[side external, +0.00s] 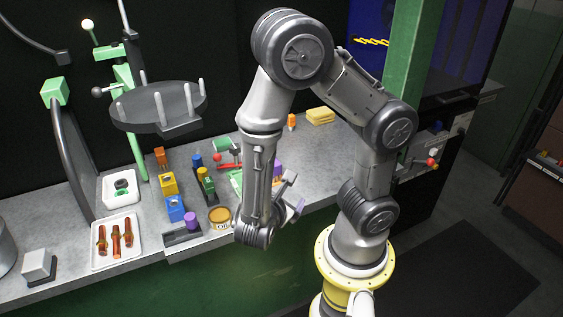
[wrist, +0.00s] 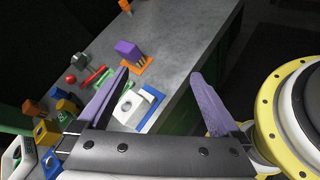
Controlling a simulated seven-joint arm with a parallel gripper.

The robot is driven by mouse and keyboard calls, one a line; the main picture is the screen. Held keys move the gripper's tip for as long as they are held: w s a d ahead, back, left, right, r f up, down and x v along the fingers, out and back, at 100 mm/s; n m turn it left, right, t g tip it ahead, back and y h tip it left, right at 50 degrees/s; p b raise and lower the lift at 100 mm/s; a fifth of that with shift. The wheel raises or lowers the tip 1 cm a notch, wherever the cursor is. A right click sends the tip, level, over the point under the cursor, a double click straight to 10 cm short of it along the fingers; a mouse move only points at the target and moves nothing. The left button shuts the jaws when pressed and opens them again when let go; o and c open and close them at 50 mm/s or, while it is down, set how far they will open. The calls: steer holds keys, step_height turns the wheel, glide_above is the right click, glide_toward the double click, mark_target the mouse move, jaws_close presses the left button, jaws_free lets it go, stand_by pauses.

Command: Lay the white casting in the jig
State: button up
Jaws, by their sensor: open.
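A white piece with a dark round hole, which looks like the white casting (wrist: 126,107), lies on the bench in the wrist view, just past my left finger. A blue angled piece (wrist: 152,99) borders its right side; it may be the jig, and I cannot tell whether the casting sits in it. In the side view my gripper (side external: 291,195) is above the bench's front edge, and my arm hides the casting.
A purple block (wrist: 127,50) on an orange base stands beyond the casting. Red-handled tools (side external: 229,164), coloured blocks (side external: 168,184) and a round tin (side external: 220,216) crowd the left side. A grey peg rack (side external: 160,107) rises behind. The bench towards the yellow block (side external: 320,115) is mostly clear.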

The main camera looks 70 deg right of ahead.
steer(key=s+a+r+m+t+y, duration=0.1)
steer(key=a+r+m+t+y, duration=0.1)
steer(key=r+m+y, duration=0.4)
steer(key=s+a+r+m+t+y, duration=0.1)
steer(key=a+r+m+y, duration=0.3)
steer(key=r, duration=0.5)
steer(key=m+t+y, duration=0.1)
steer(key=m+y, duration=0.1)
steer(key=m, duration=0.1)
steer(key=shift+a+r+t+y, duration=0.2)
steer(key=shift+a+t+y, duration=0.15)
steer(key=shift+t+y, duration=0.05)
steer(key=shift+c, duration=0.2)
steer(key=shift+c, duration=0.6)
